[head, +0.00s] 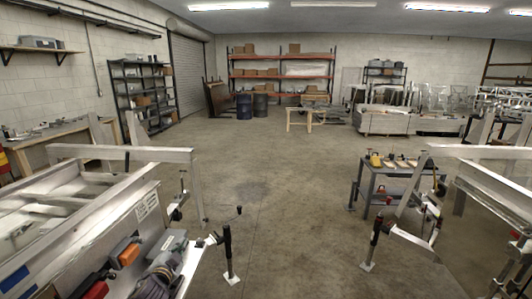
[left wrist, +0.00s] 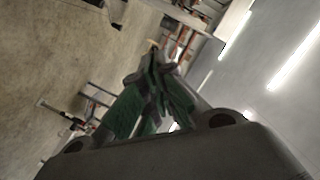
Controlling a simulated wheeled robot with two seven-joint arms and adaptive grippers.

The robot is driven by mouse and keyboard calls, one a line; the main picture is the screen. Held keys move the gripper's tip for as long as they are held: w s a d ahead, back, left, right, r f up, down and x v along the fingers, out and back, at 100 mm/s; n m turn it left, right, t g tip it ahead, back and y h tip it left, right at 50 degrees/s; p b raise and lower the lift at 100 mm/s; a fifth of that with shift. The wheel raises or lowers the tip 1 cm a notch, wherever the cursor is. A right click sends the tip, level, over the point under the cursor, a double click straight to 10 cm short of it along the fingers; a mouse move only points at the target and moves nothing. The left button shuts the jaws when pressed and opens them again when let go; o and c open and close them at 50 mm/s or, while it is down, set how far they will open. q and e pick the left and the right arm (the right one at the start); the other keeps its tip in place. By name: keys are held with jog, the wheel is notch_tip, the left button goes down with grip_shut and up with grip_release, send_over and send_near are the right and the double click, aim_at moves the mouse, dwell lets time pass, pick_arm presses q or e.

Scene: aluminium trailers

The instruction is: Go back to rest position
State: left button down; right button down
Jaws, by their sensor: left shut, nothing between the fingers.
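My left gripper (left wrist: 157,68) shows in the left wrist view with its green-padded fingers drawn together. It is shut and nothing shows between the fingers. It is held clear of any object, with the floor and the ceiling lights tilted behind it. I cannot make out either gripper clearly in the head view. My right gripper is not in view.
An aluminium trailer (head: 120,155) with tools and boxes stands at the left, another (head: 490,153) at the right. Trailer jacks (head: 228,252) stand near the front. A small tool cart (head: 376,188) stands at right. The middle floor (head: 270,185) is clear.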

pick_arm(q)
jog(key=s+d+f+n+g, duration=0.2)
jog(key=s+d+f+g, duration=0.15)
jog(key=s, duration=0.85)
jog(key=s+d+f+n+g, duration=0.3)
jog(key=s+g, duration=0.2)
jog(key=s, duration=0.7)
jog(key=s+d+f+n+g, duration=0.2)
jog(key=s+d+f+g, duration=0.15)
jog(key=s, duration=0.85)
notch_tip(320, 180, down, 33)
jog(key=s+a+g, duration=0.1)
jog(key=s+g, duration=0.1)
jog(key=s, duration=0.1)
jog(key=s+a+f, duration=0.2)
jog(key=s+f, duration=0.8)
jog(key=s, duration=0.1)
jog(key=s+a+f+g, duration=0.1)
jog(key=s+a+f, duration=0.1)
jog(key=s+f, duration=0.7)
jog(key=shift+s+f+h, duration=0.3)
jog(key=shift+s+f, duration=0.05)
jog(key=shift+s, duration=0.6)
